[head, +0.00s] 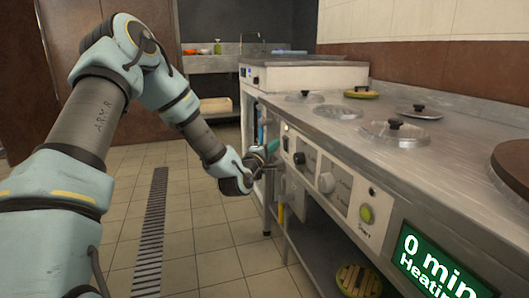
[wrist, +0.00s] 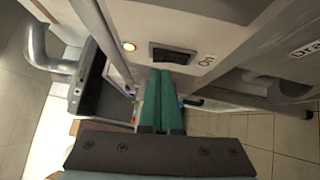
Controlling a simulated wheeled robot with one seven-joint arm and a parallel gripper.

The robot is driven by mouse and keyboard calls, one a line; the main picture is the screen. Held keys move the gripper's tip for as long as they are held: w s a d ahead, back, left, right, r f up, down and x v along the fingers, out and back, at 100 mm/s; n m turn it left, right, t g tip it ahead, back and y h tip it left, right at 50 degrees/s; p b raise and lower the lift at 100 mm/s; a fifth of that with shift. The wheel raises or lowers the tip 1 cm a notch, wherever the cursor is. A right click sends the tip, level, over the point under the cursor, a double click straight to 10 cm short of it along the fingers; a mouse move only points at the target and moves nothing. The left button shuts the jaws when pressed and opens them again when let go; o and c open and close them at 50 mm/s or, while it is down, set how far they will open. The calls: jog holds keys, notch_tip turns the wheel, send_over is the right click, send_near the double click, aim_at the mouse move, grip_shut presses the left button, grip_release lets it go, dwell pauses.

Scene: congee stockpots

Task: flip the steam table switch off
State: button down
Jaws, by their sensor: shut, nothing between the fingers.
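The steam table (head: 330,125) runs along the right of the head view, with its control panel facing my arm. In the head view my gripper (head: 272,147) is at the far end of the panel.
Lidded wells (head: 395,130) line the top. A lower shelf (head: 315,265) holds a round yellow-green item. The tiled floor left of the table is clear.

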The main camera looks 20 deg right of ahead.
jog(key=shift+d+r, duration=0.1)
jog(key=shift+d, duration=0.25)
jog(key=r+p+v, duration=0.1)
jog(key=p+v, duration=0.1)
jog(key=v, duration=0.8)
jog(key=shift+s+f, duration=0.3)
jog(key=shift+s, duration=0.05)
jog(key=shift+a, duration=0.1)
dwell(0.4)
